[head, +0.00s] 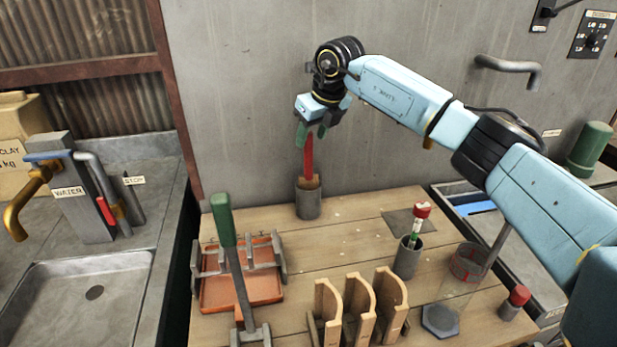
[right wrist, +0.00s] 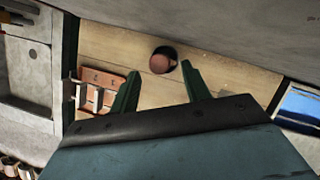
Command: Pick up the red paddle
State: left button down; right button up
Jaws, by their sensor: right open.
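The red paddle (head: 308,158) stands upright in a grey cylindrical holder (head: 308,205) at the back of the wooden table; a pale wooden part shows at the holder's mouth. My right gripper (head: 312,132) is open with its green fingers around or just above the top of the red paddle; the head view does not settle which. In the right wrist view, a round brownish-red end (right wrist: 161,63), seemingly the paddle's, shows between and slightly beyond the open fingers (right wrist: 160,68). My left gripper is not in view.
A green-handled tool (head: 224,222) stands by an orange tray (head: 215,293). Wooden forms (head: 358,305) stand at the front, with a red-topped item (head: 421,212) in another grey cup (head: 407,260). The grey wall (head: 240,90) rises close behind the paddle. A sink (head: 80,300) lies left.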

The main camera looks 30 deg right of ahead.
jog(key=x, duration=0.4)
jog(key=shift+w+d+f, duration=0.1)
jog(key=shift+w, duration=0.15)
jog(key=shift+c, duration=0.5)
grip_shut()
